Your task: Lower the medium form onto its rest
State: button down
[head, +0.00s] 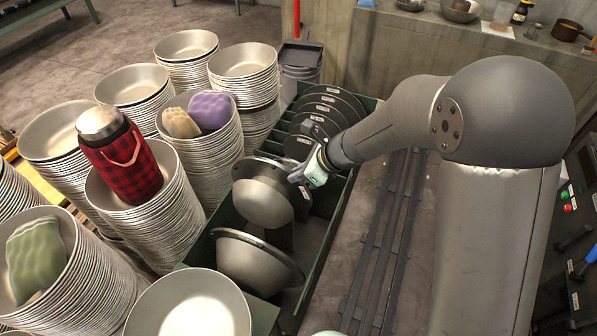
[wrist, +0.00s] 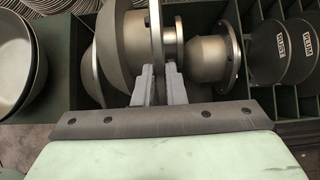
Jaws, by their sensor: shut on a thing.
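The medium form (head: 262,203) is a grey metal dome with a flat rim, on its side over the green rack (head: 212,243). My gripper (head: 310,176) is at its right edge in the head view. In the wrist view my gripper (wrist: 161,88) has its two fingers either side of the rim of the medium form (wrist: 122,45), shut on it.
A larger form (head: 255,265) sits in front in the rack. A smaller flanged form (wrist: 208,60) stands right of the held one in the wrist view. Black labelled discs (head: 325,107) fill the rack's far end. Bowl stacks (head: 150,195) crowd the left side.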

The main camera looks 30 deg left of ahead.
jog(key=b, duration=0.5)
send_over(299, 202)
jog(key=shift+w+a+f, duration=0.15)
jog(key=shift+f, duration=1.15)
jog(key=shift+w+a+f, duration=0.1)
jog(key=shift+w+f, duration=0.05)
jog(key=shift+f, duration=1.1)
jog(key=shift+w+f+b, duration=0.25)
jog(key=shift+f+b, duration=0.05)
jog(key=shift+f, duration=0.4)
jog(key=shift+f+b, duration=3)
jog(key=shift+f, duration=0.5)
dwell(0.7)
